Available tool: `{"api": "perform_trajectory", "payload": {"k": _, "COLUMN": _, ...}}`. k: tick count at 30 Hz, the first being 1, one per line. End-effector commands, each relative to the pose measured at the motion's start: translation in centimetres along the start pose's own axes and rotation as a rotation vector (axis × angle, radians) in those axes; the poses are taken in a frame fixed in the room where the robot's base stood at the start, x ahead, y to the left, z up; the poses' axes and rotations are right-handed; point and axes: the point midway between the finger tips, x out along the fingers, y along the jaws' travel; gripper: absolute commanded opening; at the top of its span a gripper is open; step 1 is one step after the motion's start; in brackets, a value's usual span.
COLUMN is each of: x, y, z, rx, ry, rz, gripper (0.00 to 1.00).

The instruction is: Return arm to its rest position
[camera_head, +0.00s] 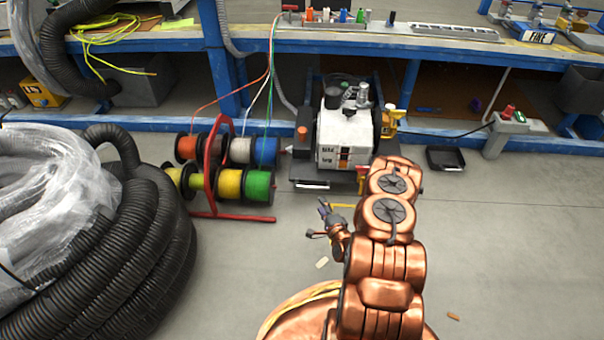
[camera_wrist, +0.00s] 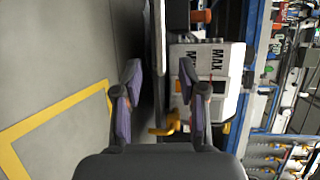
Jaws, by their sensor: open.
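My copper-coloured arm rises at the lower middle of the head view, folded over my base. My gripper (camera_head: 326,209) shows small and dark at the left of the arm, above the bare floor. In the wrist view its two fingers (camera_wrist: 158,95) stand apart with nothing between them. A white machine (camera_head: 345,135) stands beyond the gripper, and part of the arm overlaps its lower right. In the wrist view the same white machine (camera_wrist: 222,72) appears turned on its side, behind the right finger.
A red rack with several coloured cable spools (camera_head: 243,185) stands left of the arm. Coiled black hose (camera_head: 150,245) fills the left side. A black tray (camera_head: 445,158) lies on the floor at right. A blue-framed workbench (camera_head: 450,52) runs across the back. The right floor is mostly clear.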

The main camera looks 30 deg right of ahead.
Motion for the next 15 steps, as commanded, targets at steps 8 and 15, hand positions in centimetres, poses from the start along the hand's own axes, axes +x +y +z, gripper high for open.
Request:
{"api": "perform_trajectory", "payload": {"k": 8, "x": 0.2, "y": -0.7, "z": 0.2, "rx": -0.014, "ry": -0.007, "rz": 0.007, "gripper": 0.41}}
{"api": "perform_trajectory", "payload": {"k": 15, "x": 2.2, "y": -5.7, "z": 1.7, "rx": -0.152, "ry": -0.069, "rz": 0.098, "gripper": 0.41}}
